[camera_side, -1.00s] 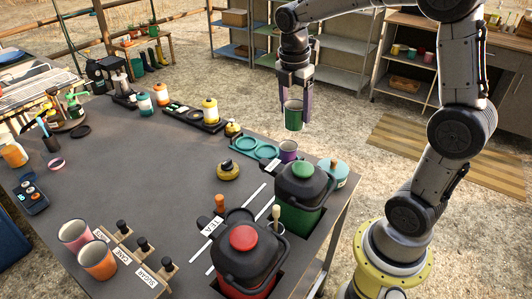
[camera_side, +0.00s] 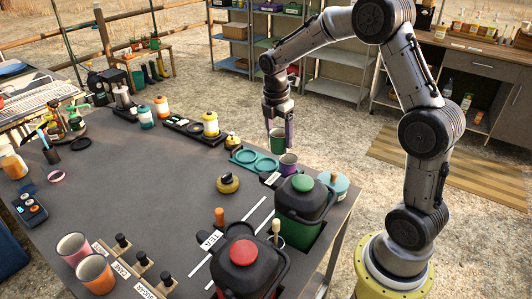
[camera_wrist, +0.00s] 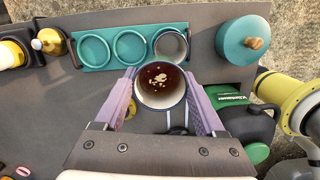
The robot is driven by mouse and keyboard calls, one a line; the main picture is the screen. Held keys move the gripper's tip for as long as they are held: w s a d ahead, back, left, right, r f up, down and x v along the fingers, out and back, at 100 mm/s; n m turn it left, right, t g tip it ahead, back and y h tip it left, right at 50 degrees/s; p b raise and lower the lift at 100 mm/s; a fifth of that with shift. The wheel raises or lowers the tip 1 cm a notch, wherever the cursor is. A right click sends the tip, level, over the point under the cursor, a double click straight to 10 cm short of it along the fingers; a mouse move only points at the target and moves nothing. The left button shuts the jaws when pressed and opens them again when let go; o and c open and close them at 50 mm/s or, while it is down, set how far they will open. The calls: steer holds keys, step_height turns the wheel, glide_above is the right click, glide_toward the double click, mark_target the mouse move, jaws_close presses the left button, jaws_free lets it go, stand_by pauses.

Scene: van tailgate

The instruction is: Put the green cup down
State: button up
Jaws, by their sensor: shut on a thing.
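My gripper (camera_side: 279,134) has purple fingers and is shut on the green cup (camera_side: 277,142), seen upright in the side view. In the wrist view, my gripper (camera_wrist: 162,98) has one finger on each side of the green cup (camera_wrist: 161,104). The cup has a pale rim and dark brown contents with light specks. A teal tray (camera_wrist: 96,68) with round wells lies just beyond the held cup. Two wells look empty. A purple cup (camera_side: 288,163) stands at the tray's right end, its pale rim (camera_wrist: 171,34) close to the held cup. I cannot tell the held cup's exact height.
A green-lidded jug (camera_side: 301,205) and a teal pot with a knob (camera_side: 331,186) stand near the table's right edge. A red-lidded jug (camera_side: 243,255) is at the front. Two cups, pink (camera_side: 73,248) and orange (camera_side: 95,272), stand front left. The table's middle (camera_side: 150,190) is mostly clear.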

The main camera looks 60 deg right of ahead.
steer(key=w+f, duration=0.2)
steer(key=w+d+f, duration=0.1)
steer(key=w+f, duration=0.1)
steer(key=w+d+f, duration=0.1)
steer(key=w+f, duration=0.1)
steer(key=shift+w+d+f, duration=0.1)
steer(key=shift+d+f, duration=0.1)
steer(key=shift+f, duration=1.65)
steer(key=shift+f, duration=0.1)
steer(key=o, duration=1.5)
steer(key=shift+c, duration=0.2)
